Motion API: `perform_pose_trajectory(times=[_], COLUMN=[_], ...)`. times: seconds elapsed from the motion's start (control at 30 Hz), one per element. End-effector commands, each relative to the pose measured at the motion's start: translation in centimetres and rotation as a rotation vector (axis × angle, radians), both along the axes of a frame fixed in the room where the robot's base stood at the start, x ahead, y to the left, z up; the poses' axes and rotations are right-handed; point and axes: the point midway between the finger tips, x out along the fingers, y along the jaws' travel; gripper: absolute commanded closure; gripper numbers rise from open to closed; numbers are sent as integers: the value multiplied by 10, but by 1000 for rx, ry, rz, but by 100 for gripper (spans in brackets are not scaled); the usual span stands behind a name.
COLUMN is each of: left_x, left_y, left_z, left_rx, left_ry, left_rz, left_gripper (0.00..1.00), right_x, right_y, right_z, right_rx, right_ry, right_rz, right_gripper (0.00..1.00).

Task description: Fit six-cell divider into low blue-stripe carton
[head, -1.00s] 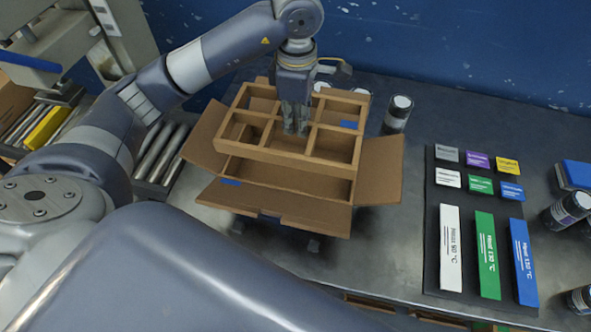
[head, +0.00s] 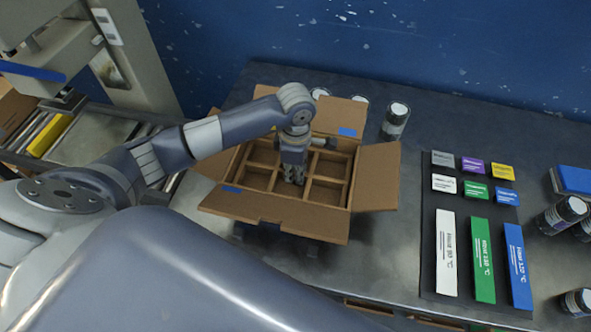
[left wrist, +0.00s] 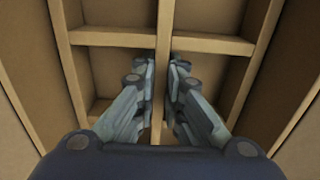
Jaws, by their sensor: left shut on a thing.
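The open carton (head: 272,208) is brown cardboard with blue marks on its flaps and stands on the dark table. The six-cell divider (head: 325,182) is brown and sits down inside the carton walls. My left gripper (head: 292,178) is inside the carton, shut on a middle partition of the divider. In the left wrist view the fingers (left wrist: 165,85) close on either side of that partition, and the divider's cross strip (left wrist: 215,43) runs above them. Whether the divider touches the carton floor is hidden. My right gripper is not in view.
Several dark jars with white lids stand behind and to the right, one (head: 396,120) close to the carton. A board of coloured label cards (head: 447,210) lies right of the carton. A roller conveyor (head: 40,130) is at left.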

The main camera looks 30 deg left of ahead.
Motion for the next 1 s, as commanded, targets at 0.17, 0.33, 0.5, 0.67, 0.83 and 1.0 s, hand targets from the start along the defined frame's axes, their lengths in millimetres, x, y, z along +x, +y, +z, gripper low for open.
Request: perform_pose_trajectory(times=[0.17, 0.33, 0.5, 0.67, 0.83, 1.0], left_x=[0, 0, 0, 0, 0, 0], left_y=[0, 0, 0, 0, 0, 0], left_z=[0, -5, -6, -6, -6, 1], left_rx=[0, 0, 1, 0, 0, 0], left_ry=[-1, -1, -1, -1, 0, 0], left_rz=[0, 0, 0, 0, 0, 0], left_gripper=[100, 100, 79, 70, 70, 70], right_x=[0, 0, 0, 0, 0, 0], right_y=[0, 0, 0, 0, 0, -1], right_z=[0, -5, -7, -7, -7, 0], right_rx=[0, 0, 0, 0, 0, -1], right_ry=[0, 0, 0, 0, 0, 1], right_rz=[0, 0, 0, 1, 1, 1], right_gripper=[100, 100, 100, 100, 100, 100])
